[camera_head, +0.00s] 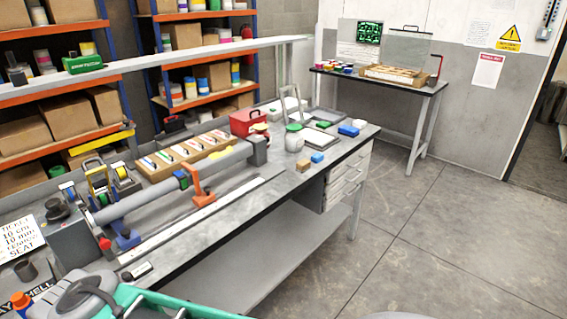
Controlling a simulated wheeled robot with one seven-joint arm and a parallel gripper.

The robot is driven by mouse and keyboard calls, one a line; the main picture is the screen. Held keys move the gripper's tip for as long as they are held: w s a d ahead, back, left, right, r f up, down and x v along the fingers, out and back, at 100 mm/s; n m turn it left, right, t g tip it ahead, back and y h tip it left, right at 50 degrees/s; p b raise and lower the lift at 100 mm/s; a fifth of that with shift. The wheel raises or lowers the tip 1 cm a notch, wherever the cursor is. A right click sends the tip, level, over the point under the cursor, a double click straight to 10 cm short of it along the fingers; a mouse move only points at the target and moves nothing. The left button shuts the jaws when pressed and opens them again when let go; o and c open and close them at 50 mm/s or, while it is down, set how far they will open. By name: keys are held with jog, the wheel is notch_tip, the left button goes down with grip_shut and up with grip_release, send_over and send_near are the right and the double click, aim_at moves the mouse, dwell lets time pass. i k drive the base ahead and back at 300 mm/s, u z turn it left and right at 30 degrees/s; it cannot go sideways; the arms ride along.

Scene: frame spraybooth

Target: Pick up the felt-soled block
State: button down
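Several small blocks lie on the workbench (262,190), toward its right end. A tan block (304,166) sits near the front edge, with a small blue block (317,157) just behind and to its right. The undersides are hidden. My gripper is not in view.
A long grey tube fixture (165,190) with an orange clamp (202,193) runs along the bench. A white jar (294,141) and red box (248,121) stand behind the blocks. Drawers (346,183) hang below. The floor (450,240) on the right is clear.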

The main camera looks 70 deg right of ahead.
aim_at(304, 165)
jog(key=z, duration=2.45)
